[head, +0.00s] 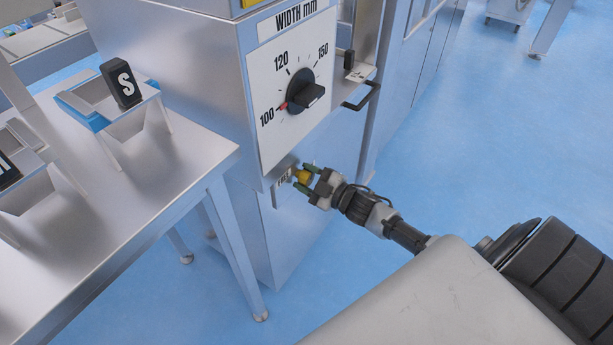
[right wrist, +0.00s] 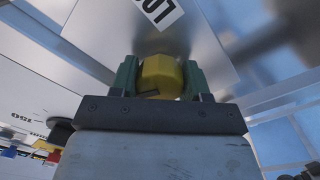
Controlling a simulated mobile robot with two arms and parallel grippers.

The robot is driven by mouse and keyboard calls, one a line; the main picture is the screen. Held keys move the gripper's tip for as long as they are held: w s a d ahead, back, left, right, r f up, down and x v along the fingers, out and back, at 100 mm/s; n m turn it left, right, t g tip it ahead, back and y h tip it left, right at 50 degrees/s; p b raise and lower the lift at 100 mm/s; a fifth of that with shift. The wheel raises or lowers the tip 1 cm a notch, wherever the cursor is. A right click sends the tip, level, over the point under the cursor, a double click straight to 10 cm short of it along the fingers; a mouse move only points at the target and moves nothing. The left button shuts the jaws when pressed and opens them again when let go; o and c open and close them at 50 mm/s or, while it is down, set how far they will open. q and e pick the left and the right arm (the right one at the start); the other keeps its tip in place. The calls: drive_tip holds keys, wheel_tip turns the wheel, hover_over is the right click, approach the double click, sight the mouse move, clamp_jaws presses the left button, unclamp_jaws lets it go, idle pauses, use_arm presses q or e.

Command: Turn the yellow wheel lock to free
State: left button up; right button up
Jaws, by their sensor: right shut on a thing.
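The yellow wheel lock (head: 304,177) is a small yellow knob on the front of the grey machine, below the width dial. My right gripper (head: 307,174) is shut on it, with its green-padded fingers on either side. In the right wrist view the yellow knob (right wrist: 161,75) sits between the two green fingers (right wrist: 160,80). A white label beside it, partly cut off, shows the letters "LO" in the right wrist view (right wrist: 158,10). In the head view the label (head: 284,179) is partly hidden and too small to read surely. My left gripper is not in view.
The width dial (head: 306,94) has a black knob and a red pointer near 100. A black handle (head: 362,97) juts out right of the panel.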

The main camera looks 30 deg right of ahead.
drive_tip(key=n, duration=0.3)
drive_tip(key=shift+n, duration=0.5)
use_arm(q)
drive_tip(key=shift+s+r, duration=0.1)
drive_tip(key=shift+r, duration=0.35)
use_arm(e)
drive_tip(key=o, duration=0.9)
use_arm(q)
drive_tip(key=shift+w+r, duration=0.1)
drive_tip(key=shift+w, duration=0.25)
use_arm(e)
drive_tip(key=shift+o, duration=0.2)
drive_tip(key=shift+s+f, duration=0.1)
drive_tip(key=shift+s, duration=0.15)
use_arm(q)
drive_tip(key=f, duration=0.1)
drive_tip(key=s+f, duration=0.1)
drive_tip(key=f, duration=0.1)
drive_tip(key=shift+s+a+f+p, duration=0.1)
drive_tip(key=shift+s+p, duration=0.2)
drive_tip(key=shift+p, duration=0.05)
use_arm(e)
drive_tip(key=v, duration=1)
drive_tip(key=shift+s+d, duration=0.15)
